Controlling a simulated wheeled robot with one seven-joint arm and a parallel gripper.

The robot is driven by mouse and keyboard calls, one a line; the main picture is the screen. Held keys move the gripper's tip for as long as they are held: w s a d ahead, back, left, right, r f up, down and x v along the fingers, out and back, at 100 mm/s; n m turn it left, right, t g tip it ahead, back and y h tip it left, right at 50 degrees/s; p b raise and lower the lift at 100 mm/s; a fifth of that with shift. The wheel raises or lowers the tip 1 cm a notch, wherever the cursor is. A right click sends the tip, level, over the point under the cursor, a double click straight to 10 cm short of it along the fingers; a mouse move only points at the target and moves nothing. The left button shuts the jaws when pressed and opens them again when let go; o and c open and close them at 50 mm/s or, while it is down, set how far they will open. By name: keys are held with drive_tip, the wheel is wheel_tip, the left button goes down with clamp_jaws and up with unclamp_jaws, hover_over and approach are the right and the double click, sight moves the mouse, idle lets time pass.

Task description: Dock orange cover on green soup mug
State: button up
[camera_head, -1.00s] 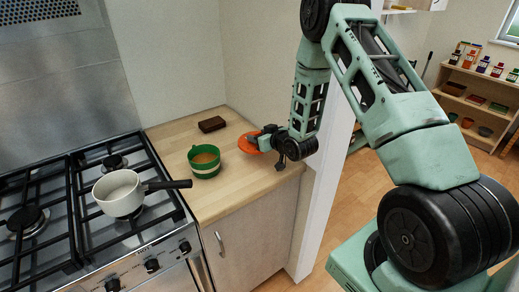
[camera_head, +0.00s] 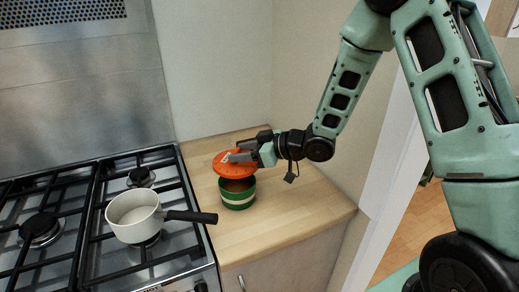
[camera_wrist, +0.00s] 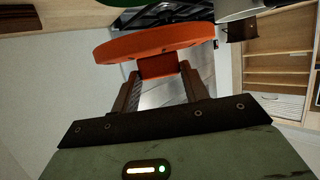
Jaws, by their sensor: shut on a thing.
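The orange cover (camera_head: 232,165) is a round disc in my gripper (camera_head: 240,156). The jaws are shut on its raised grip, which also shows between the fingers in the wrist view (camera_wrist: 158,66). The green soup mug (camera_head: 239,200), with a pale band, stands upright on the wooden counter. The cover is above the mug and shifted slightly to the back left. A strip of brown soup shows below the cover's near edge, so the two look apart there. The far part of the mug's rim is hidden by the cover.
A white saucepan (camera_head: 134,216) stands on the gas cooker (camera_head: 80,235), its dark handle (camera_head: 192,217) reaching over the counter to the left of the mug. The wooden counter (camera_head: 290,222) is clear in front and to the right. A wall rises behind.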

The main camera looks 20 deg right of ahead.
sight(244, 169)
drive_tip(key=shift+f+b, duration=2.35)
drive_tip(key=shift+f, duration=0.45)
drive_tip(key=shift+f+b, duration=0.4)
drive_tip(key=shift+f, duration=0.2)
drive_tip(key=o, duration=0.7)
drive_tip(key=p+v, duration=0.4)
drive_tip(key=v, duration=0.7)
